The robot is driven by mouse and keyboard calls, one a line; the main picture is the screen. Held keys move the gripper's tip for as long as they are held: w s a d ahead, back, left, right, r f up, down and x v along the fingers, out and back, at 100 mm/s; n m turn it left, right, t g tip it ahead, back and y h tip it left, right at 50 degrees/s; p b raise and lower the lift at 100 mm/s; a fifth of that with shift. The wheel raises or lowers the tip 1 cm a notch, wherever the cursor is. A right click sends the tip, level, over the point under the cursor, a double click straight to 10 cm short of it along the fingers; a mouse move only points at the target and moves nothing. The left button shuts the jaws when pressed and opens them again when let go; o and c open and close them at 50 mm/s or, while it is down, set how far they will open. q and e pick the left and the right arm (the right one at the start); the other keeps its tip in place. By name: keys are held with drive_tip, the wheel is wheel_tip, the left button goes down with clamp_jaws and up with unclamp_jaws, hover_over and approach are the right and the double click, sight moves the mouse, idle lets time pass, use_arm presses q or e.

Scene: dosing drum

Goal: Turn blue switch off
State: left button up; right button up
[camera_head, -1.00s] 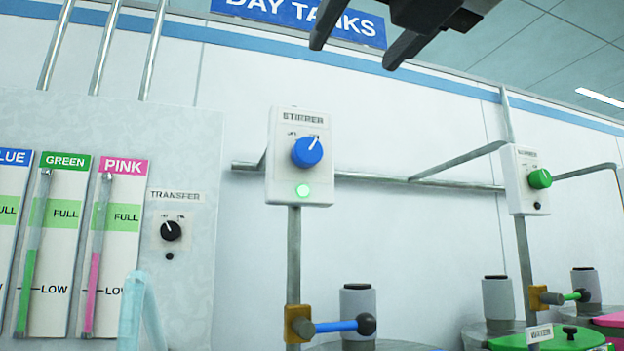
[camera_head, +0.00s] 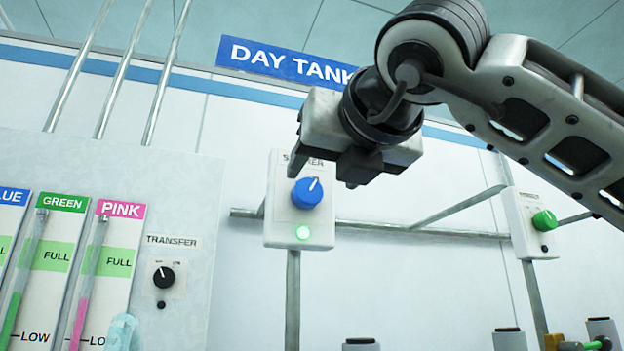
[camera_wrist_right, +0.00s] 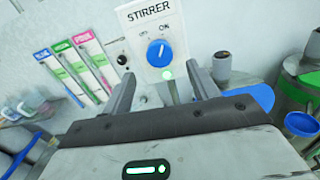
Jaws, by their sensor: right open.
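The blue switch (camera_head: 307,193) is a round knob with a white pointer line on a white STIRRER box (camera_head: 284,228). Its pointer leans up and to the right, toward the ON side in the right wrist view (camera_wrist_right: 159,53). A green lamp (camera_head: 302,232) glows below the knob. My right gripper (camera_head: 325,172) is open and empty in front of the upper part of the box. In the right wrist view its two fingers (camera_wrist_right: 163,95) stand apart, with the knob beyond them and between their lines. My left gripper is not in view.
A TRANSFER panel with a black knob (camera_head: 164,277) is to the left, beside level gauges. A second box with a green knob (camera_head: 544,220) is to the right. Grey pipes (camera_head: 420,233) run along the wall. A blue lid (camera_wrist_right: 250,97) lies lower right of the box.

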sight(310, 191)
drive_tip(key=p+x, duration=0.1)
drive_tip(key=x, duration=0.3)
drive_tip(key=shift+w+a+r, duration=0.1)
drive_tip(key=shift+w+a, duration=0.05)
drive_tip(key=shift+w, duration=0.2)
drive_tip(key=shift+w+a, duration=0.1)
drive_tip(key=shift+w, duration=0.25)
drive_tip(key=shift+w+a, duration=0.1)
drive_tip(key=shift+w, duration=0.3)
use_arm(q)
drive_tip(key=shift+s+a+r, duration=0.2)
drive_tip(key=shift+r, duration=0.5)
use_arm(e)
drive_tip(key=shift+c, duration=0.2)
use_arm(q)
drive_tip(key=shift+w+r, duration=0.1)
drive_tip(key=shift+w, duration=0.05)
use_arm(e)
drive_tip(key=c, duration=0.9)
